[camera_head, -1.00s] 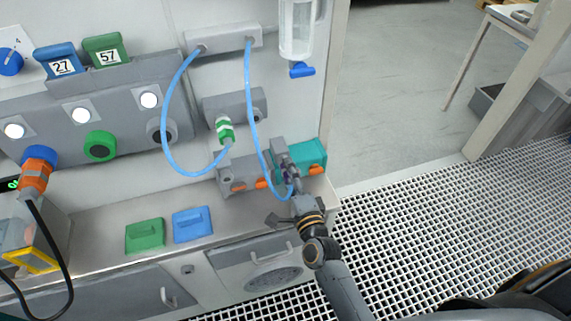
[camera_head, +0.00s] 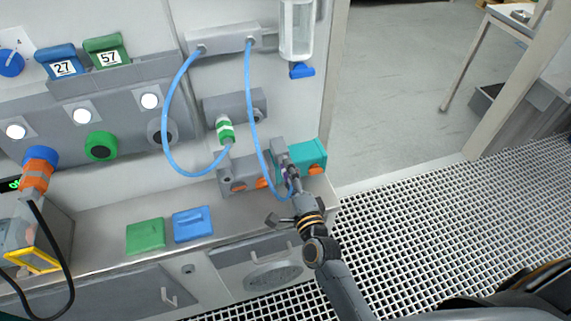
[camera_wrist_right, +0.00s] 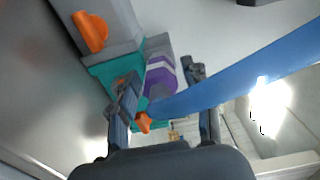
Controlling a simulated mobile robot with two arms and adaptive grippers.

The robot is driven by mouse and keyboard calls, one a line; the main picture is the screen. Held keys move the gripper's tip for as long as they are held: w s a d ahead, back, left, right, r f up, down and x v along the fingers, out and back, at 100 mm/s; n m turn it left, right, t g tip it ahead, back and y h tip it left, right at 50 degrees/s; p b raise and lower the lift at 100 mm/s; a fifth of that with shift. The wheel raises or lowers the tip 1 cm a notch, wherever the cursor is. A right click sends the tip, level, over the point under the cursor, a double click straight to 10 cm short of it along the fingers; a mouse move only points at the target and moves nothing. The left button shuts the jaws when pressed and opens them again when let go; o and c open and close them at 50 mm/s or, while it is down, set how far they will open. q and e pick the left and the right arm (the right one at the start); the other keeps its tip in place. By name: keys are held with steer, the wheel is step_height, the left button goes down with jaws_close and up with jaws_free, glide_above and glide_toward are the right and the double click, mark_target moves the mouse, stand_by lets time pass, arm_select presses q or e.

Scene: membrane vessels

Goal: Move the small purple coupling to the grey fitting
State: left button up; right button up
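The small purple coupling (camera_wrist_right: 160,78), with a pale band, sits at the end of a blue hose (camera_wrist_right: 235,72) in the right wrist view. It lies between the fingertips of my right gripper (camera_wrist_right: 162,82), with gaps to the fingers, so the gripper looks open. In the head view the right gripper (camera_head: 289,177) is at the teal block (camera_head: 311,155) and largely hides the coupling. A grey fitting block (camera_head: 236,172) with an orange lever stands left of the teal block. It also shows in the wrist view (camera_wrist_right: 112,22). My left gripper is not in view.
Another blue hose end carries a green-white coupling (camera_head: 225,130) at the upper grey block (camera_head: 242,103). The hose loops hang close to my right gripper. Green (camera_head: 146,235) and blue (camera_head: 192,224) pads lie on the steel counter (camera_head: 110,255), left of the arm.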

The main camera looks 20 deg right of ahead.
jaws_close()
steer(key=shift+s+f, duration=0.1)
steer(key=shift+s, duration=0.15)
steer(key=shift+s, duration=0.7)
steer(key=shift+s+d+p, duration=0.1)
steer(key=shift+s+p, duration=0.45)
steer(key=shift+s, duration=1.55)
